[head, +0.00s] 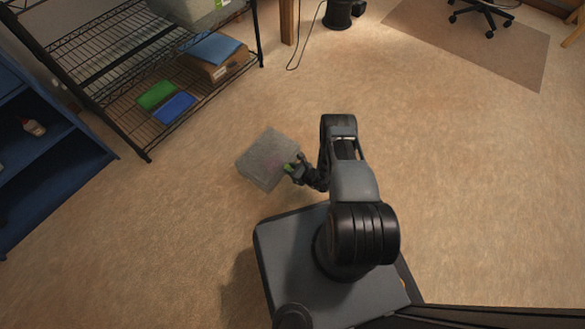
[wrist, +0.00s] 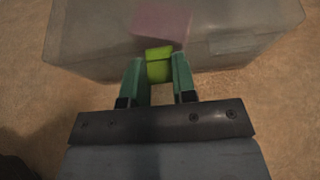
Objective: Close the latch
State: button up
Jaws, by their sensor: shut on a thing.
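A translucent grey box (head: 264,157) sits on the carpet in front of my base in the head view. It fills the top of the wrist view (wrist: 90,50). A blurred pink shape (wrist: 162,22) shows through its surface. A green latch (wrist: 159,66) is on the box's near side, between my fingers. My gripper (wrist: 160,80) is shut on the green latch. In the head view my gripper (head: 295,170) is at the box's right side. The latch's exact angle is hard to tell.
A black wire shelf (head: 130,75) with green and blue trays stands at upper left. A blue shelf unit (head: 50,160) is at the left edge. An office chair (head: 485,12) is at top right. The carpet right of the box is mostly open.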

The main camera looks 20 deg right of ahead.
jog(key=shift+w+r+g+h, duration=0.2)
jog(key=shift+g+h, duration=0.1)
jog(key=shift+g, duration=0.1)
jog(key=o, duration=0.9)
jog(key=shift+p, duration=0.3)
